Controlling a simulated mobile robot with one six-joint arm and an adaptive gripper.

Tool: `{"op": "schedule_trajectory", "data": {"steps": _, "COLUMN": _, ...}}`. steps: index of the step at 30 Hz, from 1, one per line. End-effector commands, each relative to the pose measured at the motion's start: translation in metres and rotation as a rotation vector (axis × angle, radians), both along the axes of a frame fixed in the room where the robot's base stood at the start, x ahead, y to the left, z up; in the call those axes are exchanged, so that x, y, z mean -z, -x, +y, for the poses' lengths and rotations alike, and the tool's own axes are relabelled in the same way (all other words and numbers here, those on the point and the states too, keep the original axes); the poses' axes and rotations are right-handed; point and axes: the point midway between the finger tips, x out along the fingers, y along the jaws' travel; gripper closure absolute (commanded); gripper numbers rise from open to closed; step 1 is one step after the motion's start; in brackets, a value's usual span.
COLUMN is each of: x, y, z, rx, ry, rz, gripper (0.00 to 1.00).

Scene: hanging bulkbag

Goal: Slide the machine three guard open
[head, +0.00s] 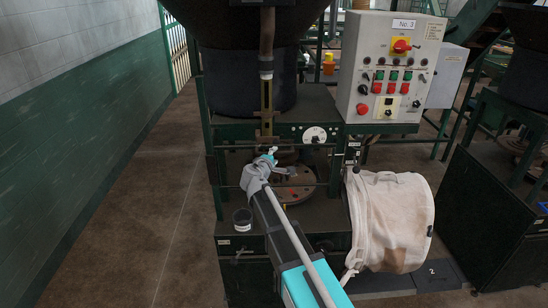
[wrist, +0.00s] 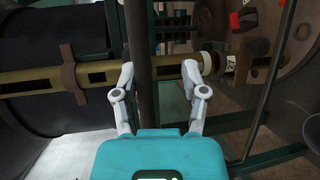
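Machine three is the dark green machine under the control box marked "No. 3" (head: 403,24). Its guard appears to be the green barred frame (head: 232,147) across the front opening, before the round turntable (head: 294,186). My gripper (head: 268,156) is at the front of this frame. In the wrist view, my gripper (wrist: 158,72) has its two grey fingers spread apart, with a dark bar (wrist: 140,40) running between or just beyond them. The bar sits nearer the left finger, and I cannot tell whether it touches. The guard's edges are partly hidden by my arm.
A white bulk bag (head: 392,220) hangs at the right of the machine. A brass-coloured column (head: 266,105) rises behind the frame. The floor at left (head: 135,180) is clear.

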Motion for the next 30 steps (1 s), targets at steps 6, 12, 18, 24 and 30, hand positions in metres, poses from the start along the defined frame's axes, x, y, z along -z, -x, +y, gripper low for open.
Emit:
{"op": "schedule_trajectory", "data": {"steps": 6, "x": 0.023, "y": 0.0, "z": 0.0, "rx": 0.0, "ry": -0.001, "rz": 0.001, "gripper": 0.46}}
{"op": "schedule_trajectory", "data": {"steps": 12, "x": 0.04, "y": 0.0, "z": 0.0, "rx": 0.0, "ry": -0.001, "rz": 0.001, "gripper": 0.46}}
{"op": "schedule_trajectory", "data": {"steps": 18, "x": 0.055, "y": 0.0, "z": 0.0, "rx": 0.0, "ry": -0.001, "rz": 0.001, "gripper": 0.46}}
{"op": "schedule_trajectory", "data": {"steps": 24, "x": 0.065, "y": 0.0, "z": 0.0, "rx": 0.0, "ry": -0.001, "rz": 0.001, "gripper": 0.46}}
{"op": "schedule_trajectory", "data": {"steps": 30, "x": 0.068, "y": 0.0, "z": 0.0, "rx": 0.0, "ry": -0.001, "rz": 0.0, "gripper": 0.46}}
